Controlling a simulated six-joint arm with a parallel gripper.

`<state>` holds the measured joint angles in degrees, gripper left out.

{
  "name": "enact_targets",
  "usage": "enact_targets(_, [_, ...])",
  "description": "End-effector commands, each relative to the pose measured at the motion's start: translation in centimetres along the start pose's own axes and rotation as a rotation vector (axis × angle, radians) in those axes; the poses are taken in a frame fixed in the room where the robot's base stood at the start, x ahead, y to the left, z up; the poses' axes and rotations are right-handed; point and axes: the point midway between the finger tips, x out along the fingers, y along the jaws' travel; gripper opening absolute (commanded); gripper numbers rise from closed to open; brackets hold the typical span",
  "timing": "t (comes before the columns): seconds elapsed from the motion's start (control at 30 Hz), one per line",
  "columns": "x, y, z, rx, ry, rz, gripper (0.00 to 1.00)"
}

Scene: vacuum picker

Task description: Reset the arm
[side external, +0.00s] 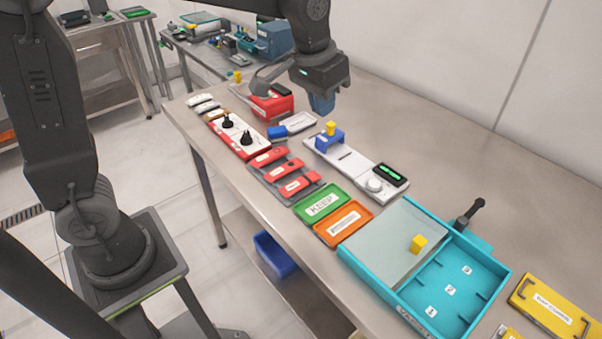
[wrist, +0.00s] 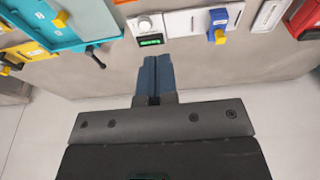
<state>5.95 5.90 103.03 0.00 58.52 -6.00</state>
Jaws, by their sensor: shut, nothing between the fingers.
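My gripper (side external: 322,103) hangs above the back half of the table in the side external view, with blue fingers pointing down. In the wrist view, my gripper's blue fingers (wrist: 156,66) lie side by side, closed together with nothing between them. It is apart from everything on the table. Below it, a white panel (side external: 345,156) carries a blue block with a yellow top (side external: 329,136), a round white knob (side external: 374,185) and a black box with a green display (side external: 390,174).
A teal tray (side external: 345,253) with a yellow cube (side external: 418,243) stands at the front right. Green (side external: 321,203) and orange (side external: 343,223) trays lie beside it. A red box (side external: 271,105) stands left of my gripper. The table's back strip on the right is mostly clear.

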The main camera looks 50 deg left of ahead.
Motion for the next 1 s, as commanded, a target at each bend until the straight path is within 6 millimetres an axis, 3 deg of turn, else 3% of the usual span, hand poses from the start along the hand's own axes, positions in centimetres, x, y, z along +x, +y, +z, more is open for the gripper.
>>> enact_targets(0.1, [-3.0, -1.3, 4.0, -0.001, 0.064, 0.0, 0.0])
enact_targets(0.23, [-4.9, -2.4, 8.4, 0.001, 0.126, -0.003, 0.0])
enact_targets(0.5, [-5.3, -3.8, 16.7, 0.003, 0.235, -0.016, 0.0])
enact_targets(0.7, [-4.7, -4.2, 19.2, 0.006, 0.272, -0.022, 0.0])
enact_targets(1.0, [-4.6, -4.2, 19.4, 0.007, 0.274, -0.022, 0.0])
